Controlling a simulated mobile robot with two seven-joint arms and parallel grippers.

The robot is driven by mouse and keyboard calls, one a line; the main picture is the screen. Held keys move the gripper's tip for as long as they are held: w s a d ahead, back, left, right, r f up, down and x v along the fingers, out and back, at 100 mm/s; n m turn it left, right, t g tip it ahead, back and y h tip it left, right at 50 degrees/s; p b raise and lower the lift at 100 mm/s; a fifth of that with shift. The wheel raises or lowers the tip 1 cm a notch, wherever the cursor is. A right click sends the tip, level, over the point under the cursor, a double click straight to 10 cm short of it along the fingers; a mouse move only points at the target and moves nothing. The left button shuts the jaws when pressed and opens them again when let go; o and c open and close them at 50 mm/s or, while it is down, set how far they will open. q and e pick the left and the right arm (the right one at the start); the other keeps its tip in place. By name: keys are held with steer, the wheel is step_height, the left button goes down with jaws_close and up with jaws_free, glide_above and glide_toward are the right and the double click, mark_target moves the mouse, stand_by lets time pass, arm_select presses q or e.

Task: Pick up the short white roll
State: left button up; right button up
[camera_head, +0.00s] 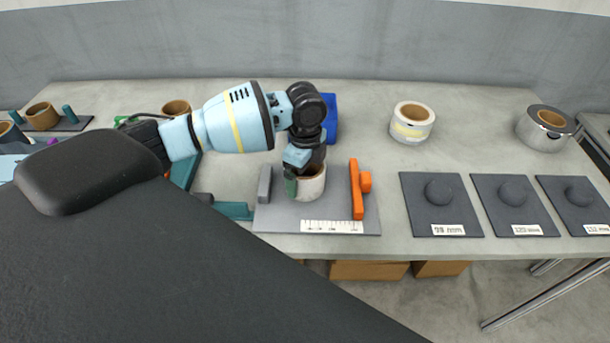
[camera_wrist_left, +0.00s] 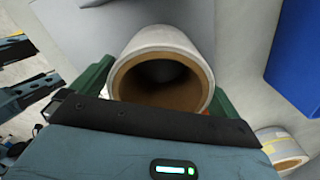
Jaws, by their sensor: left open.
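A white roll (camera_head: 312,184) with a brown cardboard core stands on a grey measuring plate (camera_head: 268,222) with a ruler strip. My left gripper (camera_head: 306,180) comes down over this roll, jaws open. In the left wrist view the roll (camera_wrist_left: 186,38) lies between the two green fingers (camera_wrist_left: 157,90), its open core facing the camera. Part of its near side is hidden by the gripper body, and I cannot tell whether the fingers touch it. A second white roll (camera_head: 412,131) with a yellow band stands apart, farther back on the right. My right gripper is not in view.
An orange stop (camera_head: 356,190) stands right of the roll on the plate, a grey block (camera_head: 265,184) left. A blue object (camera_head: 330,117) is behind. Three dark pads with domed knobs (camera_head: 439,192) lie right; a silver roll (camera_head: 540,133) stands behind them.

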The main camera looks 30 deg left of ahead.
arm_select(q)
steer(key=c, duration=0.9)
steer(key=shift+r, duration=0.2)
steer(key=shift+w+r, duration=0.1)
steer(key=shift+r, duration=0.15)
steer(key=r, duration=0.3)
steer(key=shift+s, duration=0.25)
steer(key=s, duration=0.5)
steer(key=s+d+p, duration=0.1)
steer(key=s, duration=0.4)
steer(key=s+d+r, duration=0.1)
steer(key=s, duration=0.4)
steer(key=shift+s, duration=0.25)
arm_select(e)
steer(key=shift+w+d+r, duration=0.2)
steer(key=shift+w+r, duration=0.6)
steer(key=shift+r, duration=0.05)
arm_select(q)
steer(key=shift+d+r, duration=0.1)
